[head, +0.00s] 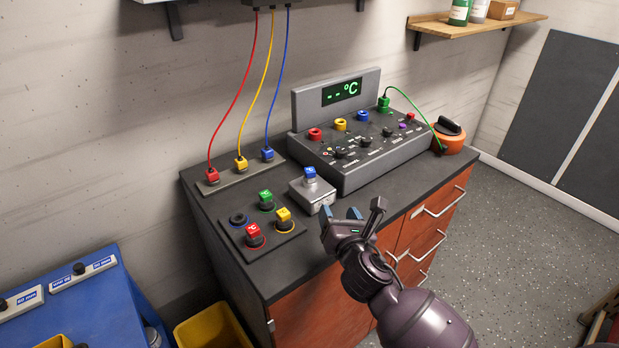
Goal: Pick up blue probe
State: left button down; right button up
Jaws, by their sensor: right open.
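The blue probe (310,174) has a blue top with a white mark. It stands upright in a small grey metal block (311,196) on the dark bench top. My right gripper (352,214) is open and empty, over the bench's front edge, to the right of the block and nearer to me. It is apart from the probe. A probe tray (272,247) to the left of the block holds a green probe (266,200), a yellow probe (284,217) and a red probe (253,234). Its blue-ringed socket (238,219) is empty. My left gripper is out of view.
A control console (365,165) with a display stands behind the block. Red, yellow and blue cables hang down to a plug strip (238,176) at the back left. An orange pot (449,139) sits at the bench's right end. A yellow bin (213,332) is on the floor.

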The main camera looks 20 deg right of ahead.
jog(key=w+r+n, duration=0.1)
jog(key=n, duration=0.1)
jog(key=w+a+n+t, duration=0.1)
jog(key=n, duration=0.1)
jog(key=shift+a+r, duration=0.15)
jog(key=shift+r, duration=0.2)
send_near(311, 174)
jog(key=w, duration=0.1)
jog(key=w+d, duration=0.1)
jog(key=w, duration=0.1)
jog(key=shift+d+r+y, duration=0.15)
jog(key=shift+r+y, duration=0.05)
jog(key=shift+y, duration=0.2)
jog(key=w, duration=0.3)
jog(key=w+b, duration=0.1)
jog(key=shift+w+a+f, duration=0.3)
jog(key=shift+w, duration=0.45)
jog(key=c, duration=1)
